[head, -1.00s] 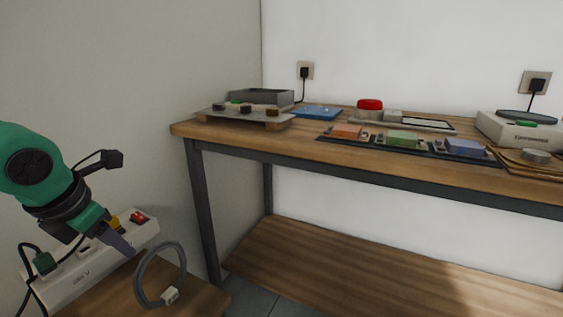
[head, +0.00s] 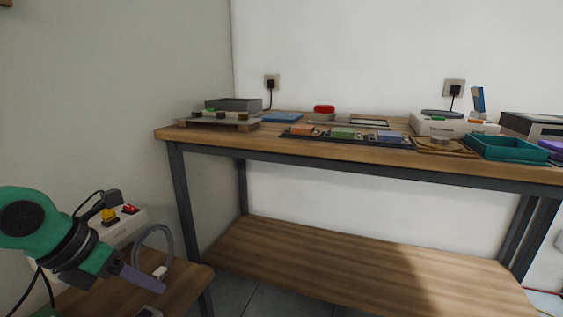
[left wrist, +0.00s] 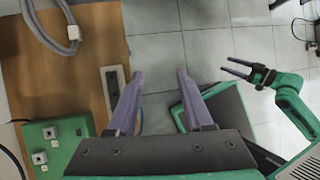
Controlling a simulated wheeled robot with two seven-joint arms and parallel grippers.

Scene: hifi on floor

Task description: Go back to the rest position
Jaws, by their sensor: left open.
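My left gripper (head: 143,278) is at the lower left of the head view, over the edge of a low wooden table (head: 190,275). In the left wrist view its two purple fingers (left wrist: 160,80) are spread apart with nothing between them. Tiled floor and the low table's edge show beyond them. My right gripper (left wrist: 231,67) shows at the right of the left wrist view, its two fingers apart and empty. It is out of the head view.
A white power strip (head: 128,222) and a grey coiled cable (head: 165,240) are on the low table. A long workbench (head: 330,155) stands against the wall, holding a grey device (head: 233,105), coloured modules (head: 343,133) and a teal tray (head: 505,148). Its lower shelf (head: 310,260) is bare.

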